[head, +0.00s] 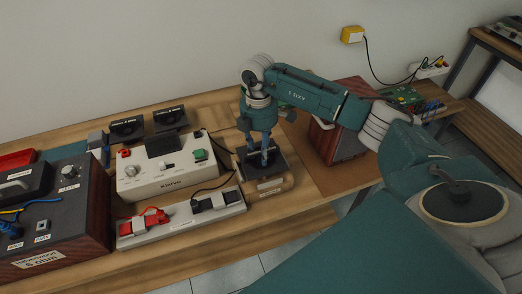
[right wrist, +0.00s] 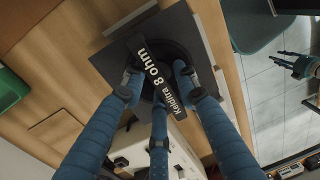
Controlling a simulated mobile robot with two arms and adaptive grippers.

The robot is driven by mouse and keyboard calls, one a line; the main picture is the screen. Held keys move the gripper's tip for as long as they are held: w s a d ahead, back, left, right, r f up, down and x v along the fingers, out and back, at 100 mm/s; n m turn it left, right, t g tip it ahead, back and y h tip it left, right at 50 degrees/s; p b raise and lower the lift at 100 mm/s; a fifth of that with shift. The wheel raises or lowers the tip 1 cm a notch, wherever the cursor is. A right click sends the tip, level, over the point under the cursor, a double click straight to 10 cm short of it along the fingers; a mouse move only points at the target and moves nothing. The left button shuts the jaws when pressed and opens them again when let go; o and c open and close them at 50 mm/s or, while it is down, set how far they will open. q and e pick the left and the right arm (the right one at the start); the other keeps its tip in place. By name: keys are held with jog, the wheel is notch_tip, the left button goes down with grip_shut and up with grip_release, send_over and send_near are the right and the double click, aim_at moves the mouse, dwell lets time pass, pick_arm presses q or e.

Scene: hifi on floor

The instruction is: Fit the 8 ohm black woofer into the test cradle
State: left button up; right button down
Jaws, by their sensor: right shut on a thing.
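My right gripper (head: 266,158) is shut on the black woofer (head: 282,160), a dark square plate with a round middle. In the right wrist view the woofer (right wrist: 108,68) has a band lettered "Keidita 8 ohm", and three blue fingers close around its middle. A light wooden block with a label (head: 270,186), which looks like the test cradle, is directly under and in front of the woofer. I cannot tell whether the woofer is seated in it or just above. My left gripper (right wrist: 298,64) shows small at the right wrist view's edge, fingers apart and empty.
The cream Kinvo tester (head: 165,178) stands left of the woofer, with a grey strip holding red and black clips (head: 180,218) in front. Two black speaker-like units (head: 127,130) stand behind. A wood-sided box (head: 338,135) is close on the right. Bare bench lies between.

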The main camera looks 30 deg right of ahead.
jog(key=shift+f+b, duration=1)
jog(key=shift+f, duration=0.75)
jog(key=c, duration=1.3)
grip_release()
jog(key=shift+o, duration=0.2)
jog(key=shift+s+f, duration=0.1)
jog(key=shift+f, duration=0.05)
notch_tip(320, 180, up, 12)
jog(key=w, duration=0.1)
